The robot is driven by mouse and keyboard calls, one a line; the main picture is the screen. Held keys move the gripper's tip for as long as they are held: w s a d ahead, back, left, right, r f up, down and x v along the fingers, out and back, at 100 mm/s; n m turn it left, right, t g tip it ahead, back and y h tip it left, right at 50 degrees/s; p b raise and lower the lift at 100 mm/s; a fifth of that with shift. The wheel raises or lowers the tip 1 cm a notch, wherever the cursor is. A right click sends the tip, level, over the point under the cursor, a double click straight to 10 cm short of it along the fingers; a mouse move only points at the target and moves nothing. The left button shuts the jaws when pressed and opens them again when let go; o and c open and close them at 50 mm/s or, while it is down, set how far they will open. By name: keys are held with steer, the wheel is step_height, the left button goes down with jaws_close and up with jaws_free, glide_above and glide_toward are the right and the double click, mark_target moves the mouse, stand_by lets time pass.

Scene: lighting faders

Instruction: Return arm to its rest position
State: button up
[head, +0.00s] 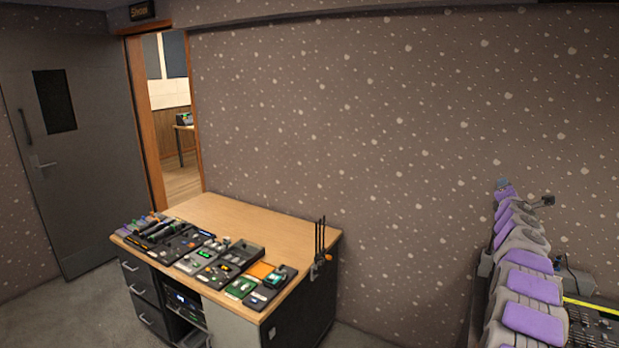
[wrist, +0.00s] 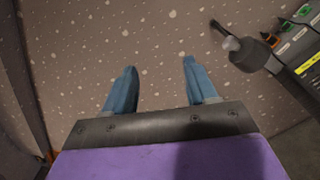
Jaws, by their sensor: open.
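My arm, purple and grey, rises along the right side of the head view. My gripper (wrist: 158,84) shows in the wrist view as two blue fingers standing wide apart with nothing between them. Behind them is only the speckled brown wall. The lighting fader console (head: 597,325) lies at the lower right, partly hidden by my arm. A corner of the console (wrist: 311,62) also shows at the right of the wrist view.
A dark rounded head on a thin stem (wrist: 245,53) is right of my fingers. A wooden desk (head: 240,213) with several control boxes stands left of centre. A grey door (head: 85,150) and an open doorway (head: 168,100) are at the left. Floor is clear before the door.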

steer(key=s+a+f+m+g+y, duration=0.1)
steer(key=s+a+f+m+g, duration=0.2)
steer(key=s+a, duration=0.45)
steer(key=s+a+m+g+y, duration=0.15)
steer(key=s+a+m, duration=0.3)
steer(key=a, duration=0.55)
steer(key=s+a+f+m+g+y, duration=0.1)
steer(key=s+a+f+m+g, duration=0.15)
steer(key=s+a+m, duration=0.5)
steer(key=s+a+f+m+g+y, duration=0.1)
steer(key=s+a+f+g+y, duration=0.1)
steer(key=s+a, duration=0.7)
steer(key=s+a+f+m+g+y, duration=0.1)
steer(key=s+a+f+g, duration=0.3)
steer(key=s+a, duration=0.5)
steer(key=s+a+f+m+g+y, duration=0.2)
steer(key=s+a+f, duration=0.5)
steer(key=s, duration=1.6)
steer(key=shift+s+a+g+y, duration=0.2)
steer(key=shift+a+g+y, duration=0.35)
steer(key=shift+a+g, duration=0.45)
steer(key=shift+d+f, duration=0.1)
steer(key=shift+d, duration=0.1)
